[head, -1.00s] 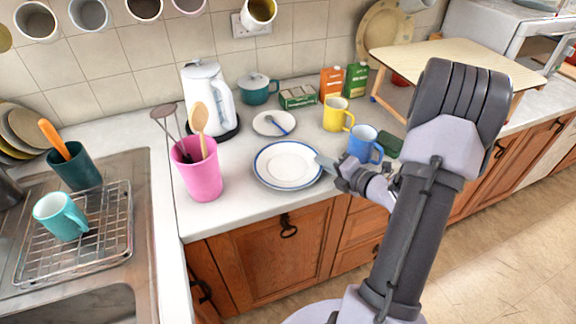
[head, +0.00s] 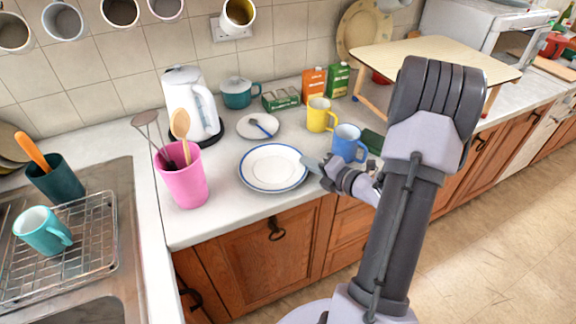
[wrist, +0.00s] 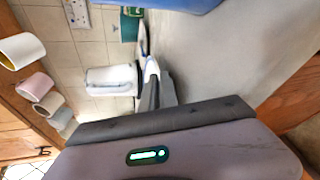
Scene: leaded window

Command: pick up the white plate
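The white plate (head: 273,167) has a blue rim and lies on the counter near its front edge in the head view. My gripper (head: 310,164) is at the plate's right rim, with its fingertips pointing left and overlapping the rim in the picture. In the wrist view the fingers (wrist: 158,88) are close together. A small white and blue sliver just beyond them looks like the plate (wrist: 152,65) seen edge-on. Whether the fingers touch or clasp the rim is hidden.
A blue mug (head: 348,143) stands close to the right of my gripper, with a yellow mug (head: 319,115) behind. A pink utensil cup (head: 181,178) is left of the plate. A saucer (head: 257,126) and white kettle (head: 191,105) stand behind it.

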